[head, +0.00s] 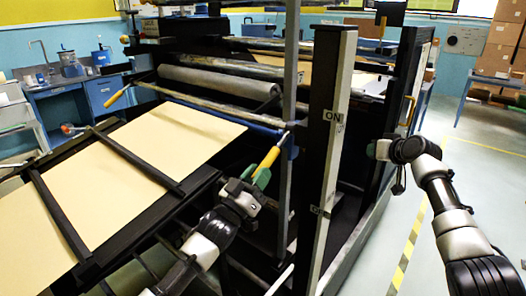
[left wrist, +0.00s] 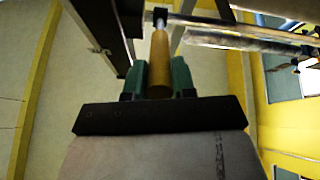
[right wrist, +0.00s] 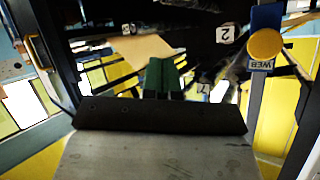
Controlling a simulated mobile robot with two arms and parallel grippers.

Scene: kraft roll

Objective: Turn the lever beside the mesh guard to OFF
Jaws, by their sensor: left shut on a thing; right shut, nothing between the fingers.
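The lever has a yellow handle (head: 268,160) and a thin metal rod. It slopes down and left from the blue-grey post (head: 289,90). My left gripper (head: 259,176) is shut on the handle, whose yellow grip (left wrist: 160,65) stands between the green fingers in the left wrist view. An ON label (head: 333,116) is on the black upright right of the lever. A lower label (head: 319,211) on it is too small to read. I cannot make out a mesh guard. My right gripper (head: 372,150) is shut and empty, right of the black upright.
A second yellow-handled lever (head: 117,97) is at the machine's left. A kraft sheet (head: 150,150) lies on the sloping bed under dark bars. In the right wrist view a round yellow knob (right wrist: 264,45) has a WEB label. Open floor (head: 470,180) lies to the right.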

